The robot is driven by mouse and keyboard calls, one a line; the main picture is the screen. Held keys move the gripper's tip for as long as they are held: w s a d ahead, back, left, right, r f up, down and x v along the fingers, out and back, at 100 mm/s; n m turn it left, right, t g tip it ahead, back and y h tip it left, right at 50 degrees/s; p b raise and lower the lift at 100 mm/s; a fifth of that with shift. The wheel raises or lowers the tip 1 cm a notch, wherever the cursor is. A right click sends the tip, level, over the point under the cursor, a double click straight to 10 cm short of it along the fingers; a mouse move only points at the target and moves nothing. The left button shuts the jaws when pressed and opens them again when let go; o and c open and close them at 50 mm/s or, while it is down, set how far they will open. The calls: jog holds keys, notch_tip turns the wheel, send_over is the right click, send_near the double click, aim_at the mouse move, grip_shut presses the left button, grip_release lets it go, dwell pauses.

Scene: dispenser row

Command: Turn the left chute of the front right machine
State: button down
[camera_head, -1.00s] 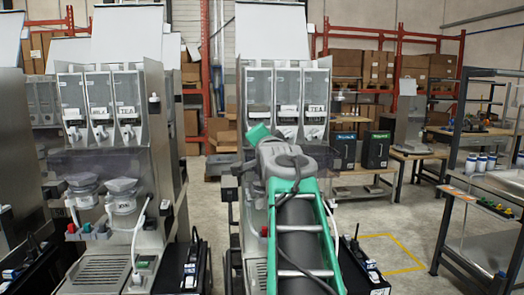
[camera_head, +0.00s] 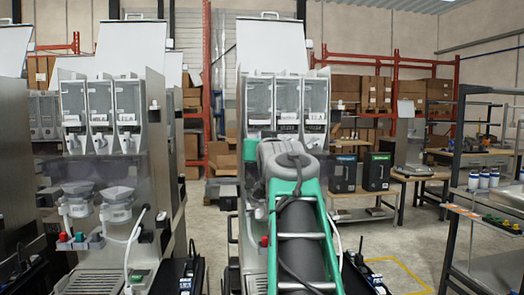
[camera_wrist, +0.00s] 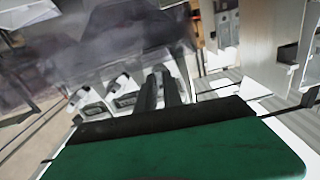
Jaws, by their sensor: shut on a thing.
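The front right machine (camera_head: 240,90) is a tall steel dispenser with three clear canisters in a row. My green gripper is up against its front below the left canister (camera_head: 258,100), and my arm covers much of the lower front. The left chute is hidden behind my gripper in the head view. In the wrist view, my gripper's two dark fingers (camera_wrist: 162,88) are close together and shut at the chute row. I take the held thing to be the left chute, though it is mostly hidden between the fingers. Other pale chutes (camera_wrist: 124,92) show beside the fingers.
Another dispenser machine (camera_head: 113,100) stands to the left, with white funnels below its canisters. A metal rack (camera_head: 462,130) with bottles stands at the right. Two black boxes (camera_head: 376,172) sit on a bench behind. Open floor lies between the machine and the rack.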

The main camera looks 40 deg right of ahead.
jog(key=shift+n, duration=0.5)
jog(key=c, duration=1.5)
grip_release()
jog(key=shift+s, duration=0.1)
jog(key=b+v, duration=0.1)
jog(key=v, duration=0.6)
jog(key=shift+s+a+b, duration=0.25)
jog(key=shift+b, duration=0.05)
